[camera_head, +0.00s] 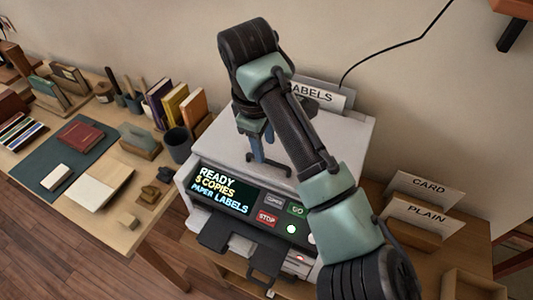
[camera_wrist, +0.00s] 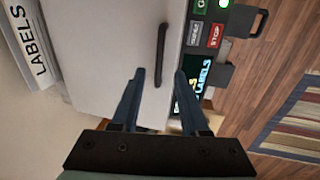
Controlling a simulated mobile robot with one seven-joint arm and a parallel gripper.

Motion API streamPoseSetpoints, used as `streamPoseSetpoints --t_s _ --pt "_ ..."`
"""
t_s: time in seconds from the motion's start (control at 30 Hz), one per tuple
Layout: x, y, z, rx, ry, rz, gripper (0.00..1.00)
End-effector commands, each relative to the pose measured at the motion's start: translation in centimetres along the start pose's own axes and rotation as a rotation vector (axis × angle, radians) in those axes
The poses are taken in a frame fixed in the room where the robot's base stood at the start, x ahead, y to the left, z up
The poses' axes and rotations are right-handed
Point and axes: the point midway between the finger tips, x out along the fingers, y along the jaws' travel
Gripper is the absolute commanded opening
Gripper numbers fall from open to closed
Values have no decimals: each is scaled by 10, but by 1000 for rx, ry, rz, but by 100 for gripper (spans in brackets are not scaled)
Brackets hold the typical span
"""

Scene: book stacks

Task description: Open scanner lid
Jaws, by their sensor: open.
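The grey-white scanner lid (camera_head: 218,140) lies flat and closed on top of the copier. It also fills the middle of the wrist view (camera_wrist: 95,60). A dark bar handle (camera_wrist: 161,55) is on the lid close to its front edge; in the head view it shows just below the fingers (camera_head: 284,171). My gripper (camera_head: 262,147) is over the lid, pointing down, with its fingers spread. In the wrist view my gripper (camera_wrist: 160,71) has its blue fingertips on either side of the handle's lower end, with nothing clamped. I cannot tell whether the fingers touch the handle.
The front panel has a lit display (camera_head: 222,190), a red STOP button (camera_head: 267,218) and a green GO button (camera_head: 296,209). A LABELS holder (camera_head: 325,95) stands behind the copier. CARD (camera_head: 428,188) and PLAIN (camera_head: 425,217) holders are right. A cluttered table (camera_head: 110,225) is left.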

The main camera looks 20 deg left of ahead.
Motion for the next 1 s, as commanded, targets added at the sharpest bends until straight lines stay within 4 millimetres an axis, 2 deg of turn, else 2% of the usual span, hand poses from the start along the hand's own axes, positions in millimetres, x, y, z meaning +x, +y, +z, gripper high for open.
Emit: streamPoseSetpoints --t_s 0.1,0.3,0.67,0.9,0.93,1.0 --pt "22 0 1 1 -2 -3 45" --pt "44 0 0 1 0 0 45" --pt "50 0 0 0 1 2 45" --pt "49 0 0 0 1 2 3" --pt "49 0 0 0 1 2 0" --pt "49 0 0 0 1 2 0"
